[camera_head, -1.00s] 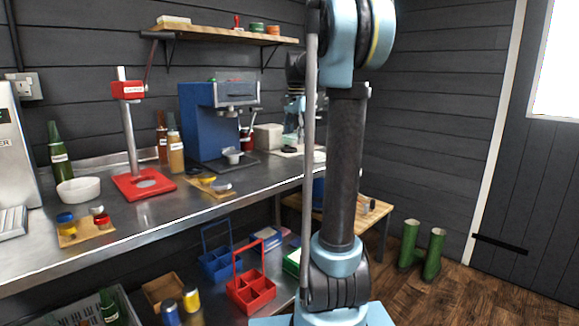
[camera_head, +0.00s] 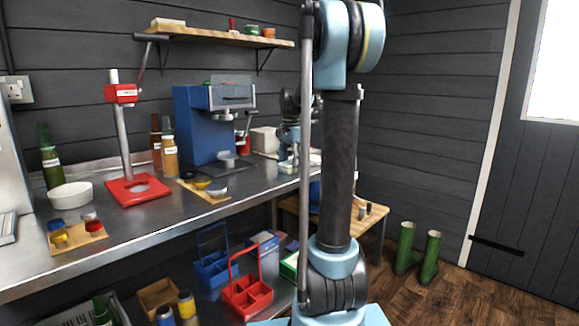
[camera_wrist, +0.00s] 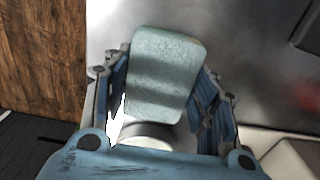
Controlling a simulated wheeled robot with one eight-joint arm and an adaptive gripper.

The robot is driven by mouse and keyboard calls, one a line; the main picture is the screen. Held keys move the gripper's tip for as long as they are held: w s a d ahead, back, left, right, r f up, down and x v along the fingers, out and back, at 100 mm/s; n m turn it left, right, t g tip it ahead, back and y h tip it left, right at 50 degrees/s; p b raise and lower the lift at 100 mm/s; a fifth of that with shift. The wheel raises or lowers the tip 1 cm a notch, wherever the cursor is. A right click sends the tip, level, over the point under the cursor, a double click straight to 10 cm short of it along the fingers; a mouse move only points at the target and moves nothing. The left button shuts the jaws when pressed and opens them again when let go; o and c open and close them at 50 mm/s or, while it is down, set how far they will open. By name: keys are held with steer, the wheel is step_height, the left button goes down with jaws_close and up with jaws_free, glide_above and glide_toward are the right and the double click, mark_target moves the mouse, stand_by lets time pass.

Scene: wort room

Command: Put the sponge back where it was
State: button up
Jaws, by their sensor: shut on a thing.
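The sponge (camera_wrist: 168,62) is a pale green block with rounded corners. In the wrist view it sits between the two fingers of my gripper (camera_wrist: 163,78), which are shut on its sides. The steel counter (camera_wrist: 245,65) shows beyond and beneath it. I cannot tell from the wrist view whether the sponge touches the counter. In the head view my gripper is small, low over the right end of the counter and partly hidden behind my arm.
A white round thing (camera_wrist: 148,136) lies partly behind the sponge in the wrist view. A blue machine (camera_head: 203,125) and a pale box (camera_head: 264,140) stand near my gripper. A red stand (camera_head: 137,190), bottles and a white bowl (camera_head: 70,195) are further left.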

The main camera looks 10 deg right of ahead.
mark_target(291, 163)
steer(key=o, duration=1.2)
step_height(291, 163, up, 12)
steer(key=shift+s, duration=0.15)
steer(key=s+f+n+t, duration=0.1)
steer(key=s+f+n, duration=0.2)
steer(key=s+f, duration=0.5)
steer(key=s+f+n, duration=0.3)
steer(key=s, duration=0.9)
steer(key=s+f+n+t, duration=0.1)
steer(key=s+f+n, duration=0.4)
steer(key=s+f, duration=0.9)
steer(key=shift+s+f, duration=0.3)
steer(key=shift+f, duration=1.65)
steer(key=shift+a, duration=0.1)
